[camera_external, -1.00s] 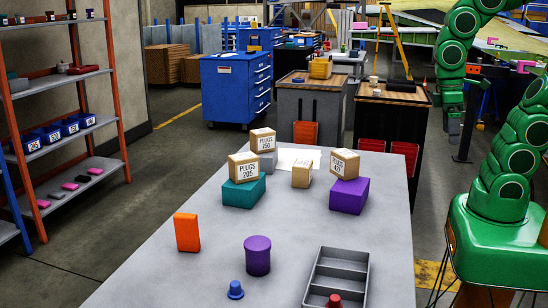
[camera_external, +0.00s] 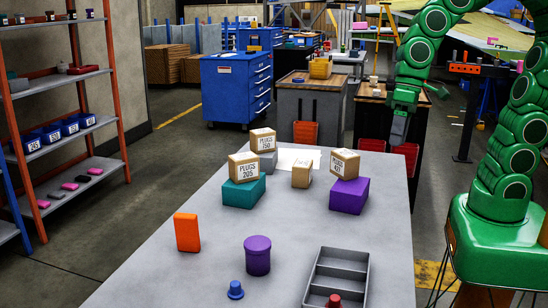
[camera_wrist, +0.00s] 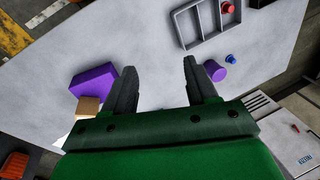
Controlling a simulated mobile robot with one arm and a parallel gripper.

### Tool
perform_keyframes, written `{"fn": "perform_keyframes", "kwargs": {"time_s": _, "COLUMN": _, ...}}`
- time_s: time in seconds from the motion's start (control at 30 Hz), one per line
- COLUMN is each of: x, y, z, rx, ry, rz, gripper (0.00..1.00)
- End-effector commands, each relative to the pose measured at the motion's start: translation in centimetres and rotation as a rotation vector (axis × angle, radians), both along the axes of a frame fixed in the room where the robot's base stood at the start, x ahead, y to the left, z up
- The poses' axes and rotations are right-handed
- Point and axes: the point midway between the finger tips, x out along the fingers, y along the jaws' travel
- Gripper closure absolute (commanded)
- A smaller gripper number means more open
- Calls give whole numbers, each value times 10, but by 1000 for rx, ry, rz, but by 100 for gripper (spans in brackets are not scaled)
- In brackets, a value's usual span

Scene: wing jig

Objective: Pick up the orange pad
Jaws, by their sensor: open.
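The orange pad (camera_external: 187,232) stands upright on the left part of the grey table in the external view. I do not make it out in the wrist view. My gripper (camera_external: 398,132) is at the back right of the table, above its edge, well to the right of and behind the pad. In the wrist view my gripper (camera_wrist: 162,72) has its two fingers spread apart with nothing between them but bare table.
A purple cylinder (camera_external: 257,256), a blue plug (camera_external: 235,290) and a grey divided tray (camera_external: 362,282) stand near the front. Plug boxes sit on a teal block (camera_external: 244,192) and a purple block (camera_external: 349,196) behind. The middle of the table is clear.

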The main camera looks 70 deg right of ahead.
Motion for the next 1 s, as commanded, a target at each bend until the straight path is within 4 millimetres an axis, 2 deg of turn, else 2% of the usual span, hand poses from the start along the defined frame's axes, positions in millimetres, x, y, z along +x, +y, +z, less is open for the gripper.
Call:
{"fn": "perform_keyframes", "kwargs": {"time_s": 0.03, "x": 16, "y": 17, "z": -1, "rx": 44, "ry": -11, "rz": -32, "gripper": 43}}
{"fn": "perform_keyframes", "kwargs": {"time_s": 0.2, "x": 70, "y": 69, "z": 3, "rx": 205, "ry": -48, "rz": -187, "gripper": 43}}
{"fn": "perform_keyframes", "kwargs": {"time_s": 0.5, "x": 159, "y": 151, "z": 11, "rx": 517, "ry": -33, "rz": -514, "gripper": 43}}
{"fn": "perform_keyframes", "kwargs": {"time_s": 0.77, "x": 233, "y": 202, "z": 7, "rx": 778, "ry": 45, "rz": -846, "gripper": 43}}
{"fn": "perform_keyframes", "kwargs": {"time_s": 1.0, "x": 297, "y": 229, "z": -19, "rx": 992, "ry": 148, "rz": -1180, "gripper": 43}}
